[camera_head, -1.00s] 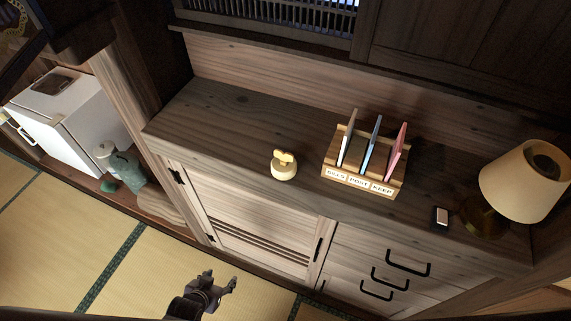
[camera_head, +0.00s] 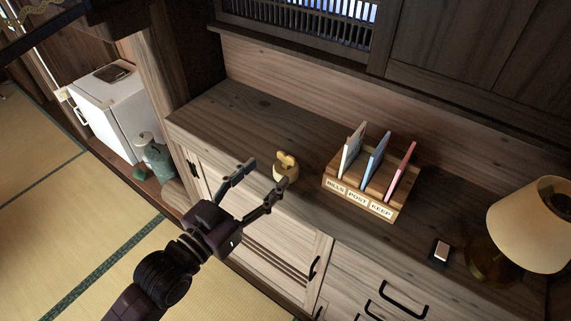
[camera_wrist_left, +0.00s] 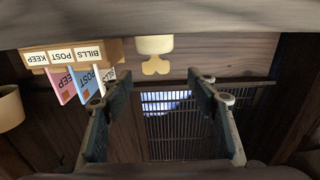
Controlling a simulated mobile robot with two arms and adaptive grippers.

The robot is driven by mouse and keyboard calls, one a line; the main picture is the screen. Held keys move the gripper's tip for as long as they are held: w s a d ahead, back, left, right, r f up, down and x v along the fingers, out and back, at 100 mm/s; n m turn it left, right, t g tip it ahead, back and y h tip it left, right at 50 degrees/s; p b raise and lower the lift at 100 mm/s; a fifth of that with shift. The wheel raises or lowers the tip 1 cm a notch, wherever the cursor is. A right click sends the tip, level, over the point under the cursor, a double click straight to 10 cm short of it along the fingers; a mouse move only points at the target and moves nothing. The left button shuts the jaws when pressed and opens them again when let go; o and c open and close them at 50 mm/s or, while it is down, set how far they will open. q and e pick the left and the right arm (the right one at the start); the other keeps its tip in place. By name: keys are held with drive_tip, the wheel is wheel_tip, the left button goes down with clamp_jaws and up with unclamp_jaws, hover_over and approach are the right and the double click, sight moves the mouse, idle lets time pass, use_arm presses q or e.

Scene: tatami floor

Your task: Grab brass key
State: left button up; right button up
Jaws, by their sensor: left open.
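The brass key (camera_head: 285,160) stands with its bow up in a small pale round holder (camera_head: 284,179) near the front edge of the cabinet top. My left gripper (camera_head: 262,183) is open and empty, in front of and just left of the key in the head view. In the left wrist view, the key (camera_wrist_left: 156,67) and its holder (camera_wrist_left: 154,45) appear upside down at top centre, beyond the spread fingers (camera_wrist_left: 158,92). The fingers look apart from the key. My right gripper is not in view.
A wooden letter rack (camera_head: 360,199) labelled BILLS, POST, KEEP stands right of the key with upright cards. A lamp (camera_head: 528,225) and a small dark box (camera_head: 439,251) are farther right. The cabinet top (camera_head: 225,115) left of the key is clear.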

sight(285, 160)
use_arm(q)
drive_tip(key=p+x, duration=0.1)
drive_tip(key=x, duration=0.5)
drive_tip(key=shift+s+d+p, duration=0.1)
drive_tip(key=shift+d+p, duration=0.3)
drive_tip(key=shift+w+d+f, duration=0.1)
drive_tip(key=shift+w+d, duration=0.2)
drive_tip(key=shift+w, duration=0.15)
drive_tip(key=shift+c, duration=0.7)
drive_tip(key=c, duration=1)
